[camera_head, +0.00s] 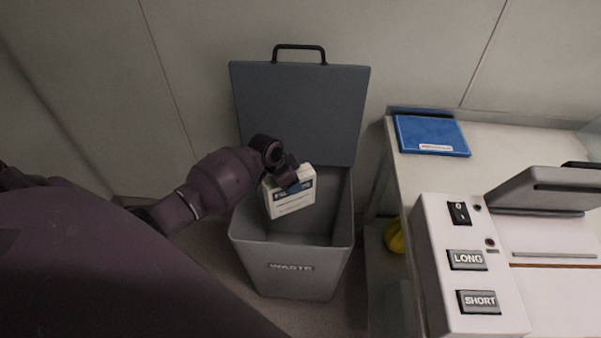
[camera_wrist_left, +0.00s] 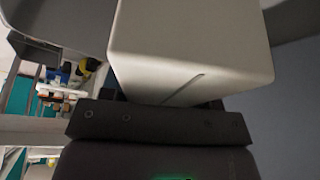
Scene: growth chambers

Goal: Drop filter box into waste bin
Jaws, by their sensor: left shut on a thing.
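The filter box (camera_head: 291,200) is white with a blue label band. My left gripper (camera_head: 292,182) is shut on its top edge and holds it upright over the opening of the waste bin. In the left wrist view the box (camera_wrist_left: 190,45) fills the upper middle, above my gripper's dark body. The waste bin (camera_head: 292,268) is grey, marked "WASTE", and its lid (camera_head: 300,110) stands open against the wall. The box hangs in front of the bin's inner back wall; its exact height over the rim is hard to tell. My right gripper is not in view.
A white bench (camera_head: 405,165) stands right of the bin, with a blue flat case (camera_head: 432,134) on it. A white device (camera_head: 465,270) with "LONG" and "SHORT" buttons is at the front right. A yellow object (camera_head: 395,237) shows beside the bin.

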